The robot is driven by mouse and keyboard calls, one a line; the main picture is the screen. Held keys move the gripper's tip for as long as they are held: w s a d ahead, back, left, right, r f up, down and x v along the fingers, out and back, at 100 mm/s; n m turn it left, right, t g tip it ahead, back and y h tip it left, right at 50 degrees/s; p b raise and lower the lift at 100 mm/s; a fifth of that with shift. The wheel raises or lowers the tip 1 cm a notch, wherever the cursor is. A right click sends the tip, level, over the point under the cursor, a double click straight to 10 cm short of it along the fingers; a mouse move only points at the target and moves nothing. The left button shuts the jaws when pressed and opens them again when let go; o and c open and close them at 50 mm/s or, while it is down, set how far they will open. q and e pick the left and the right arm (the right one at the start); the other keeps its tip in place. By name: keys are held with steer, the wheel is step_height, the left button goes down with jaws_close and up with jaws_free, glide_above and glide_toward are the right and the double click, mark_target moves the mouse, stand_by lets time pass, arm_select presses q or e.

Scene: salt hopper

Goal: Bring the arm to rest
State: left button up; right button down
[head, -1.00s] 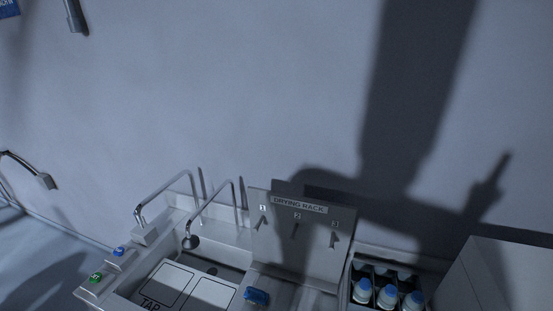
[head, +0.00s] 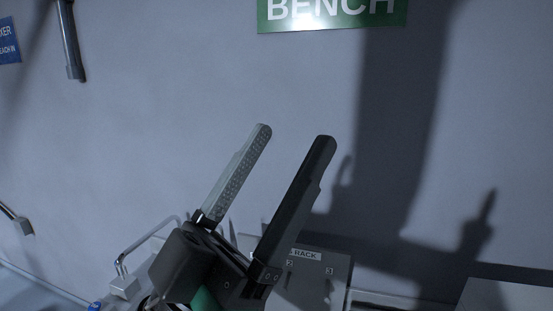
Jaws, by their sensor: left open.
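My left gripper (head: 292,130) is raised in front of the camera, low in the middle of the head view. Its two long fingers point up and to the right with a clear gap between them, and nothing is held there. It stands in front of the sink and part of the drying rack (head: 325,278), hiding much of both. My right gripper is not in view.
A bent metal tap pipe (head: 140,245) shows left of the gripper. A green BENCH sign (head: 330,12) hangs on the wall at the top. A grey box-like surface (head: 510,293) is at the lower right. The wall around the fingers is clear.

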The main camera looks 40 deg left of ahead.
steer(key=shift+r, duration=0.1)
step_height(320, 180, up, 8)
steer(key=p, duration=0.8)
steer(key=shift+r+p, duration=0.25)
steer(key=shift+p, duration=0.1)
